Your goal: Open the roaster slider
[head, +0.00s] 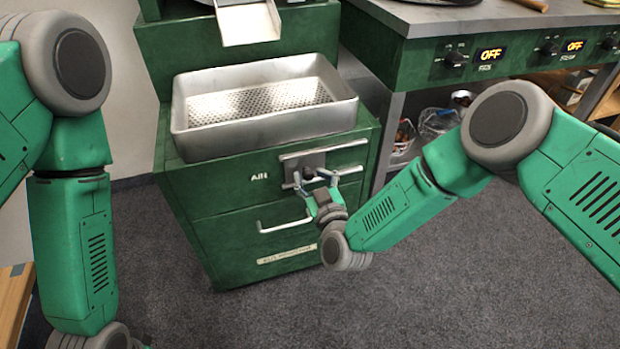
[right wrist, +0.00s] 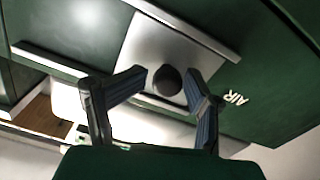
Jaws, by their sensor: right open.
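The green roaster (head: 205,215) stands ahead of me with a slider plate marked AIR on its front. The slider has a dark round knob (right wrist: 167,82) on a metal plate (right wrist: 190,50) between rails. In the head view the metal plate (head: 290,162) shows beside the gripper, which partly covers the knob. My right gripper (head: 316,176) is open at the knob. In the right wrist view its two fingers (right wrist: 168,98) stand on either side of the knob, with gaps visible. My left arm hangs at the left; its gripper is out of view.
A metal perforated tray (head: 265,138) sits on the roaster under a chute (head: 247,22). A drawer handle (head: 285,225) is below the slider. The carpet (head: 430,290) in front is clear.

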